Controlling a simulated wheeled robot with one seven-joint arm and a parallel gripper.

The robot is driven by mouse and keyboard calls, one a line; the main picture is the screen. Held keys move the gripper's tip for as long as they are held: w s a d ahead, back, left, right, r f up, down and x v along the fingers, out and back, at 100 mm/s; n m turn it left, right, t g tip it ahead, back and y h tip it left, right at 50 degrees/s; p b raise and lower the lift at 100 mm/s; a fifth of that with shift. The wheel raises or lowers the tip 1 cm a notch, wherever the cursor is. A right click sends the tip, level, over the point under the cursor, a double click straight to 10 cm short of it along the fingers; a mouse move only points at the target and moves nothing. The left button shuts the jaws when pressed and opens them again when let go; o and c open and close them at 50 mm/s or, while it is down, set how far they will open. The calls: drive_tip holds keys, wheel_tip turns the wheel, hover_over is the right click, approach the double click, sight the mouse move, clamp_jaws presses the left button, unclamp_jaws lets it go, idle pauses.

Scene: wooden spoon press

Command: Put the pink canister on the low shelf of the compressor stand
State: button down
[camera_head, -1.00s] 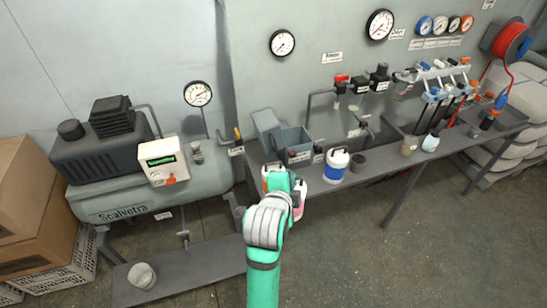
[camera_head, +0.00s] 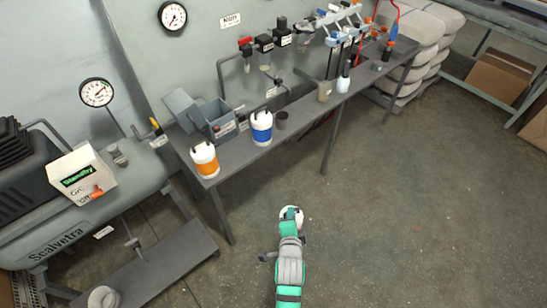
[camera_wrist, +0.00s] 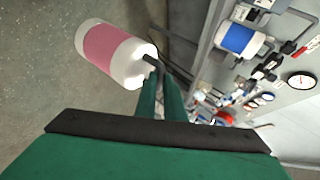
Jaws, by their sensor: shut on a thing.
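The pink canister (camera_wrist: 112,52), white with a wide pink band, shows at the upper left of the wrist view. My gripper (camera_wrist: 160,78) is shut on its dark handle, and the canister lies slantwise in that picture, over the floor. In the head view my arm reaches up from the bottom over open floor. A small white shape shows at its end; its pink band cannot be seen there. The low shelf (camera_head: 165,262) of the compressor stand is a grey slab at the lower left, well left of my arm.
A grey bucket (camera_head: 103,297) stands on the low shelf's near end. The compressor tank (camera_head: 80,225) is above the shelf. An orange canister (camera_head: 205,160) and a blue canister (camera_head: 261,127) stand on the bench (camera_head: 235,158), whose legs reach the floor. The floor right of my arm is clear.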

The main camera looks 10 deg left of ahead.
drive_tip(key=d+f, duration=0.8)
drive_tip(key=f, duration=0.2)
drive_tip(key=shift+s+m+h, duration=0.3)
drive_tip(key=shift+s+h, duration=0.1)
drive_tip(key=shift+f, duration=0.1)
